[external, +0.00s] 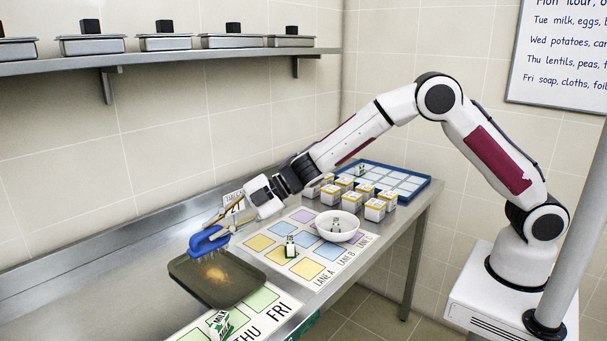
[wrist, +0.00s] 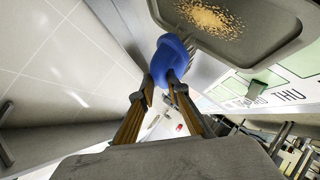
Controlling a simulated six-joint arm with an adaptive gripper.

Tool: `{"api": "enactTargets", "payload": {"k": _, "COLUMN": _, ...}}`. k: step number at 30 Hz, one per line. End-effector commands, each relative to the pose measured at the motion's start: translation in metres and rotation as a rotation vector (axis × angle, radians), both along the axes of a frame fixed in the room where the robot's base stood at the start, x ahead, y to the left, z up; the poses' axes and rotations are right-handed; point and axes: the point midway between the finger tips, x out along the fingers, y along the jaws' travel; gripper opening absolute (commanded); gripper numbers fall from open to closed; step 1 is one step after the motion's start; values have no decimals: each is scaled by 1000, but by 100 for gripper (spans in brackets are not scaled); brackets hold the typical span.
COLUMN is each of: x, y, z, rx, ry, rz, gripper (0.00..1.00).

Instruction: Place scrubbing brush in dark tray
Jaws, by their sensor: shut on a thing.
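The scrubbing brush (external: 209,240) has a blue body with pale bristles pointing down. My gripper (external: 227,224) is shut on the brush and holds it at the back edge of the dark tray. In the wrist view the blue brush (wrist: 168,60) sits between my fingertips (wrist: 160,85), beside the tray's near rim. The dark tray (external: 240,292) lies on the steel counter with a patch of tan crumbs (external: 214,273) in it. The tray (wrist: 265,45) also shows at the top of the wrist view. I cannot tell whether the bristles touch the tray.
Several white boxes (external: 375,209) and a blue tray (external: 425,186) stand behind. A milk carton (external: 219,323) is in front. A wall shelf (external: 150,55) holds metal pans.

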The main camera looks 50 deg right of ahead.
Motion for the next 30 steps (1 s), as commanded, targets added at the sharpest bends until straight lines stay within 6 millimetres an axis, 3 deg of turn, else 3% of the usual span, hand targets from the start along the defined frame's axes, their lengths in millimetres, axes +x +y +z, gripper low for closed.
{"api": "enactTargets", "payload": {"k": 6, "x": 0, "y": 0, "z": -22, "rx": 0, "ry": 1, "rz": -1, "gripper": 0}}
{"api": "enactTargets", "payload": {"k": 22, "x": 0, "y": 0, "z": -30, "rx": 0, "ry": 0, "rz": 0, "gripper": 0}}
{"api": "enactTargets", "payload": {"k": 30, "x": 0, "y": 0, "z": -57, "rx": -1, "ry": 1, "rz": -1, "gripper": 0}}
